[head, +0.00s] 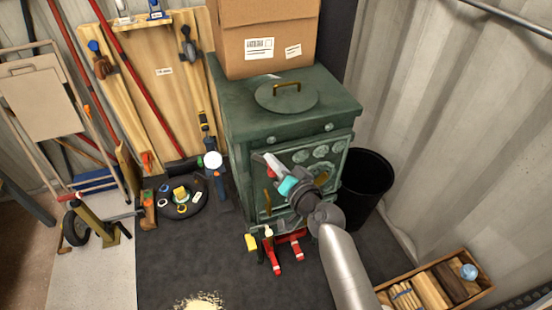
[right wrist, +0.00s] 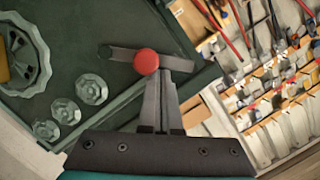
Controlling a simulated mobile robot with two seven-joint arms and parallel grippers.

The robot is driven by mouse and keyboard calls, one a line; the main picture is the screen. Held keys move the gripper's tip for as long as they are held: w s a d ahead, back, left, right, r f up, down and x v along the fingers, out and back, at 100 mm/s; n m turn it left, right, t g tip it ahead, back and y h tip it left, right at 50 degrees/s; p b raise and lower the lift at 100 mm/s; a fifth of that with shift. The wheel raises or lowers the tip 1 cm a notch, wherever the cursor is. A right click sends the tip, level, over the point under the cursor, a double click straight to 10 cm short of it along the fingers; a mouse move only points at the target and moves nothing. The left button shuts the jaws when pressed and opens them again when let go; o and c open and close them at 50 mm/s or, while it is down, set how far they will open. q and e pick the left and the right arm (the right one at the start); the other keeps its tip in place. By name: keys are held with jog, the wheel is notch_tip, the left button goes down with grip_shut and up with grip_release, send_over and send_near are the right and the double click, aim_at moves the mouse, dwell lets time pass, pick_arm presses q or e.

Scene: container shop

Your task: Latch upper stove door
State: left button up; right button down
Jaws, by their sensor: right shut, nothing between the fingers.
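The green stove (head: 290,115) stands at the back, facing me. Its upper door (head: 325,165) has round ornaments and looks shut or nearly so. At the door's left edge is a red knob (head: 271,173). The right wrist view shows this red knob (right wrist: 146,61) on a dark latch bar (right wrist: 122,53) lying across the door edge. My right gripper (head: 268,158) is shut and empty. Its fingertips (right wrist: 164,72) are right beside the knob; I cannot tell if they touch it. The gripper hides part of the door. My left gripper is not in view.
A cardboard box (head: 265,35) stands on the stove behind a round lid (head: 287,97). A black bin (head: 365,182) is close on the right. Red-and-yellow tools (head: 283,255) lie on the floor before the stove. A wooden crate (head: 440,285) is at lower right.

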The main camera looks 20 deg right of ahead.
aim_at(255, 169)
jog(key=shift+a+f+n+p, duration=0.1)
jog(key=shift+a+n+p, duration=0.2)
jog(key=shift+n+p, duration=0.1)
jog(key=a+n+p, duration=0.1)
jog(key=f+n+h+p, duration=0.1)
jog(key=shift+a+n+g+p, duration=0.3)
jog(key=shift+a+p, duration=0.05)
jog(key=shift+p, duration=0.05)
jog(key=shift+a+f+n+h+p, duration=0.3)
jog(key=shift+f+n+p, duration=0.15)
jog(key=shift+n, duration=0.15)
jog(key=shift+a+f, duration=0.15)
jog(key=shift+f, duration=0.1)
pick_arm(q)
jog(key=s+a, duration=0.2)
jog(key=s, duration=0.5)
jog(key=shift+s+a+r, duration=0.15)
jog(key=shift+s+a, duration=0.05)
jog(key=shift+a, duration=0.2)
pick_arm(e)
jog(key=shift+a+f, duration=0.3)
jog(key=shift+f, duration=0.4)
